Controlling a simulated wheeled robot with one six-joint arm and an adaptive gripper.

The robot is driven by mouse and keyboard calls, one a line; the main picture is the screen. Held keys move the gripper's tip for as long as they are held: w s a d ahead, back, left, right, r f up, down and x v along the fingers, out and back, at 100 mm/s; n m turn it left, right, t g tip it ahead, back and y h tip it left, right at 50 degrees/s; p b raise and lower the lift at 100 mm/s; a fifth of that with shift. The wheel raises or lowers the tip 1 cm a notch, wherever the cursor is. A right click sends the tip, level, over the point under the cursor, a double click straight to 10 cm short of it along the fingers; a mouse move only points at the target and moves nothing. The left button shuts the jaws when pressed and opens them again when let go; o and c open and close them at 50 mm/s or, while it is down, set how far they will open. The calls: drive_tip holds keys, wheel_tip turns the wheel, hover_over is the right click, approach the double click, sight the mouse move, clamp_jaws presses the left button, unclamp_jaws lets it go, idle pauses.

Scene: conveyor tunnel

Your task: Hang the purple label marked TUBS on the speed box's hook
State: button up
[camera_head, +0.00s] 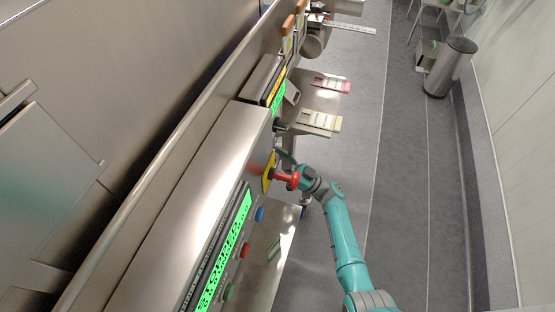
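I cannot make out a purple label or the word TUBS in the head view. A small box with a green display (278,92) and a yellow strip stands on the machine's edge; I cannot tell if it is the speed box. No hook can be told apart on it. My teal arm reaches up from the bottom, and its dark end, my gripper (287,158), is beside the machine's edge near a red knob on a yellow plate (268,172). The fingers are too small and partly hidden to tell if they hold anything.
A long panel with a green display (224,256) and coloured buttons is at lower left. A grey bin (451,68) stands upper right.

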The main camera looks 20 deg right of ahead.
drive_tip(key=shift+f, duration=0.15)
drive_tip(key=o, duration=1.8)
drive_tip(key=shift+c, duration=0.2)
drive_tip(key=v, duration=1.2)
